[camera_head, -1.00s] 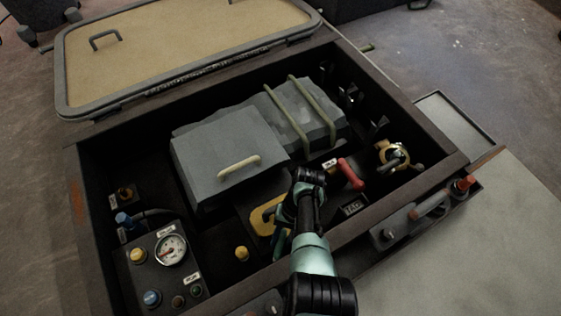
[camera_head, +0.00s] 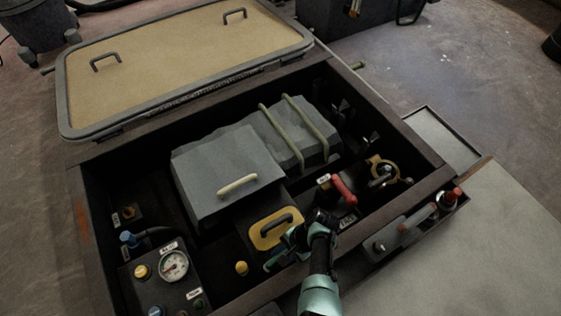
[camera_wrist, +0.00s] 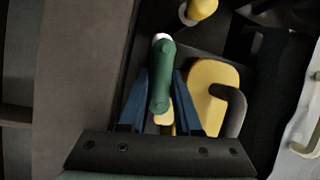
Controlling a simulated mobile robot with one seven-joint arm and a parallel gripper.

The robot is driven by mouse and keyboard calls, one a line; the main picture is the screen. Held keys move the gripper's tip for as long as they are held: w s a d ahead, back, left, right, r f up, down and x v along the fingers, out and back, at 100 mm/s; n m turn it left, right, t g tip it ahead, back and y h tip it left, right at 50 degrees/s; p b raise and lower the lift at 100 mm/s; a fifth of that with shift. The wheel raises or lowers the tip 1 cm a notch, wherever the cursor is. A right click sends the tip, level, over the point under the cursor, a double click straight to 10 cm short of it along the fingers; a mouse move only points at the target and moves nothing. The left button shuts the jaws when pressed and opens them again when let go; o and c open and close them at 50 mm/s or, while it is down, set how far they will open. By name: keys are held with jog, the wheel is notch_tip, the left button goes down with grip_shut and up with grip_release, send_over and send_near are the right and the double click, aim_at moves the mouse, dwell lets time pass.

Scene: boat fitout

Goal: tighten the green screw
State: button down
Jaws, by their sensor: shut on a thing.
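The green screw (camera_wrist: 161,78) shows in the wrist view as a rounded green bar with a white tip. It lies between the blue fingers of my gripper (camera_wrist: 160,92), which is shut on it. Its lower part and what it joins are hidden. In the head view the green piece (camera_head: 274,262) shows small beside my gripper (camera_head: 283,255), low in the open box near its front wall. My wrist hides part of it there.
A yellow plate with a black handle (camera_head: 270,233) lies right behind my gripper. A yellow knob (camera_head: 241,267) stands to its left. A gauge panel (camera_head: 174,264), a grey engine cover (camera_head: 215,170) and a red lever (camera_head: 342,188) are nearby. The box's front wall (camera_head: 380,225) is close.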

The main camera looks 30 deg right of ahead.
jog(key=shift+s+a+f, duration=0.1)
jog(key=shift+a, duration=0.05)
dwell(0.3)
jog(key=c, duration=0.9)
grip_release()
jog(key=p+v, duration=0.8)
jog(key=v, duration=0.5)
jog(key=shift+p, duration=0.4)
